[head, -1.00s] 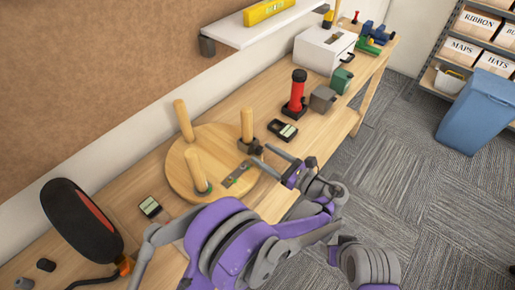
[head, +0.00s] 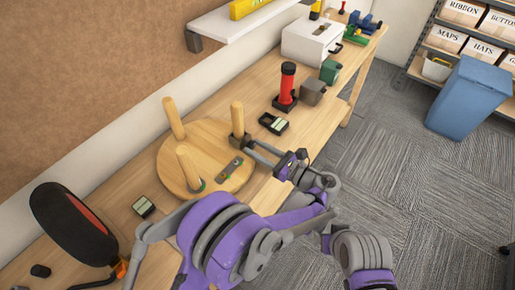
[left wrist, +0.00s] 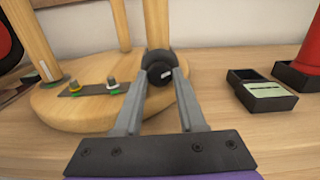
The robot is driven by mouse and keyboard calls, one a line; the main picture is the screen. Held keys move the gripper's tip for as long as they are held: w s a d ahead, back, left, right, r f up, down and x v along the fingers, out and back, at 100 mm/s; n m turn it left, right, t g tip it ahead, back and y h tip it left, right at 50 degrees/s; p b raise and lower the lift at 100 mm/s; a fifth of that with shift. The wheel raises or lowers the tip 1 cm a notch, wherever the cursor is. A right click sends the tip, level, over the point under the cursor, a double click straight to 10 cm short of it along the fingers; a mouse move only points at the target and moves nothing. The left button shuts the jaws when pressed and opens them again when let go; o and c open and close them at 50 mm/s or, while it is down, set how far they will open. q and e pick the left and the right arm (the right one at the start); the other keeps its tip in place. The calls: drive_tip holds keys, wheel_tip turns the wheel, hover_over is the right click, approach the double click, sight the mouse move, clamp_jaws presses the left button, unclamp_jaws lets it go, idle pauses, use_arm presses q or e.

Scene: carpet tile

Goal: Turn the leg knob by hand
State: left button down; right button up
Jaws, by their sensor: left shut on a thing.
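A round wooden top (head: 172,172) lies on the workbench with three wooden legs standing up from it. A black knob (left wrist: 158,68) sits at the foot of the right leg (head: 237,118). My left gripper (head: 246,142) reaches it from the right front. In the left wrist view, its two grey fingers (left wrist: 161,84) are shut on the knob, one on each side. The knob's far side is hidden. My right gripper is not in view.
A metal strip with two fasteners (left wrist: 97,88) lies on the top, left of my fingers. A small dark tray (head: 273,124) and a red cylinder in a black base (head: 287,85) stand to the right. A black-and-red padded object (head: 72,225) stands at left.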

use_arm(q)
drive_tip(key=shift+n+b, duration=0.4)
drive_tip(key=shift+n, duration=0.9)
drive_tip(key=c, duration=0.5)
unclamp_jaws()
